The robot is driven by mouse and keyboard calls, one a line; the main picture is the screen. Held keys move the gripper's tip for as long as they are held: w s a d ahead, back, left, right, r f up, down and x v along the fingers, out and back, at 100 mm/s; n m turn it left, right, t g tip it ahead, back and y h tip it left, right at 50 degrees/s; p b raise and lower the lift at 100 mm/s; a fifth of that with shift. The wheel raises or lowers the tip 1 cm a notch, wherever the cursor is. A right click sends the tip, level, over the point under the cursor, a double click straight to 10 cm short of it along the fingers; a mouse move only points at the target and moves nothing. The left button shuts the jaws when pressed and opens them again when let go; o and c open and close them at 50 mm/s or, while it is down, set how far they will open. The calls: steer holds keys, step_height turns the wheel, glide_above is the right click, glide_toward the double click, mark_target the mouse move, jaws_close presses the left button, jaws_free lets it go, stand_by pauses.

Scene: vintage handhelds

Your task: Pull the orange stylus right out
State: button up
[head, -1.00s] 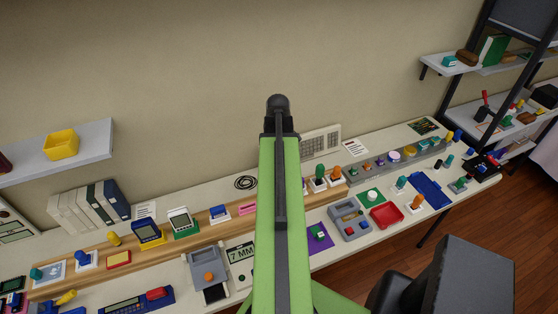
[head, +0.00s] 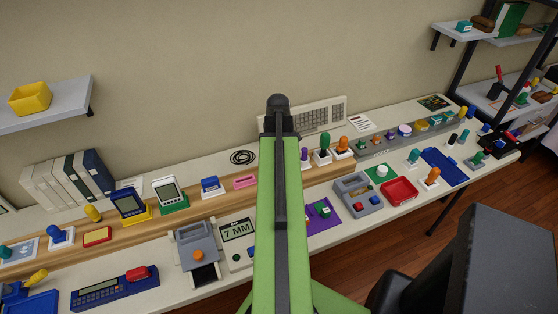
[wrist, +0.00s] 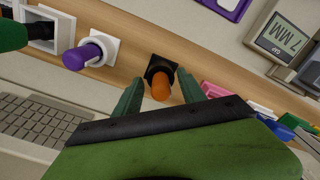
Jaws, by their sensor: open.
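The orange stylus (wrist: 161,87) stands in a small black square holder (wrist: 160,66) on the wooden ledge in the wrist view. My gripper (wrist: 162,84) is open, with one green finger to each side of the stylus in the picture. There is visible space between the stylus and both fingers. I cannot tell how deep the stylus lies between them. In the head view my green arm covers the middle of the bench and hides both the stylus and the gripper.
A purple peg (wrist: 82,56) in a white socket stands left of the stylus in the wrist view. A keyboard (wrist: 38,120) lies at lower left. A pink piece (wrist: 215,90) and a blue piece (wrist: 285,127) lie right. The red tray (head: 399,190) sits further right on the bench.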

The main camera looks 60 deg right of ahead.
steer(key=shift+f, duration=0.1)
jaws_close()
stand_by(0.6)
stand_by(1.3)
